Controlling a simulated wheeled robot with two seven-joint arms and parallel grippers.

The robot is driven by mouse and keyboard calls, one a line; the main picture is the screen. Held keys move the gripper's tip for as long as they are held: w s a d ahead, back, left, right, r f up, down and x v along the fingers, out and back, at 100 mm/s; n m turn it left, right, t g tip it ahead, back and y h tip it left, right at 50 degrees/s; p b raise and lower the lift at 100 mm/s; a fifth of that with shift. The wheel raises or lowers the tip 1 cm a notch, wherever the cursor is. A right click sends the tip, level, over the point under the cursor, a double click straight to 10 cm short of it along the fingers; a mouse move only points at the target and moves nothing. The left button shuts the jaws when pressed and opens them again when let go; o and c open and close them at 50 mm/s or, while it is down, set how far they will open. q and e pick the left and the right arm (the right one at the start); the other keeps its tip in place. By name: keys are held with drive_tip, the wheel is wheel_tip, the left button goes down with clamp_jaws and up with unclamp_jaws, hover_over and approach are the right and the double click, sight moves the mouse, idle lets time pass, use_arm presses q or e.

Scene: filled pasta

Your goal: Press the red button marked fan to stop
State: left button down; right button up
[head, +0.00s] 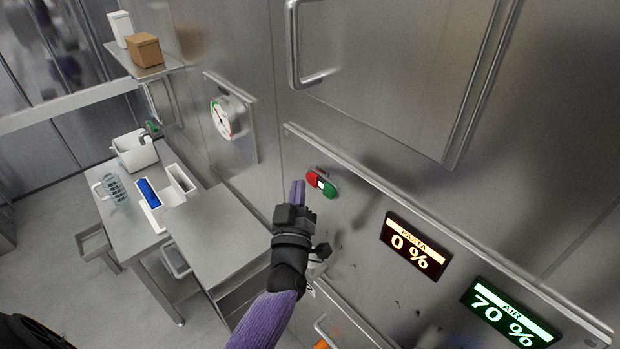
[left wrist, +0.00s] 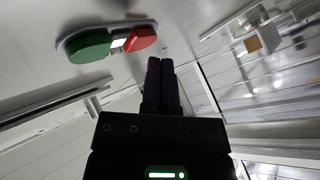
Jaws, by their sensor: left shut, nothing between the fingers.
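The red button (head: 313,175) is the upper left end of an oval switch on the steel machine front, with a small white square in the middle and a green button (head: 330,190) at the other end. In the left wrist view the red button (left wrist: 142,38) lies just beyond and left of my fingertips. My left gripper (head: 298,187) is shut and empty, its tips just left of and below the red button. It also shows in the left wrist view (left wrist: 160,64). Whether the tips touch the panel I cannot tell. No fan label is legible. My right gripper is not in view.
A lit display (head: 414,246) reads 0 % and a green one (head: 510,315) reads 70 %. A round gauge (head: 225,118) is on the wall. A steel table (head: 215,235) with containers stands at left. A ledge (head: 400,195) runs above the switch.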

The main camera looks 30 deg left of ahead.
use_arm(q)
drive_tip(key=shift+w+d, duration=0.1)
drive_tip(key=shift+w, duration=0.25)
drive_tip(key=shift+w+d+b, duration=0.2)
drive_tip(key=shift+w+b, duration=0.1)
drive_tip(key=shift+w, duration=0.05)
idle(0.5)
idle(0.4)
drive_tip(key=shift+s+a+p, duration=0.35)
drive_tip(key=shift+s+p, duration=0.1)
drive_tip(key=shift+s, duration=0.3)
drive_tip(key=shift+s+a+p, duration=0.3)
drive_tip(key=shift+s+p, duration=0.05)
drive_tip(key=shift+s, duration=0.45)
drive_tip(key=shift+s+a+p, duration=0.35)
drive_tip(key=shift+s+p, duration=0.05)
drive_tip(key=shift+s, duration=0.35)
drive_tip(key=shift+s+a+p, duration=0.3)
drive_tip(key=shift+s+p, duration=0.05)
drive_tip(key=shift+s, duration=0.45)
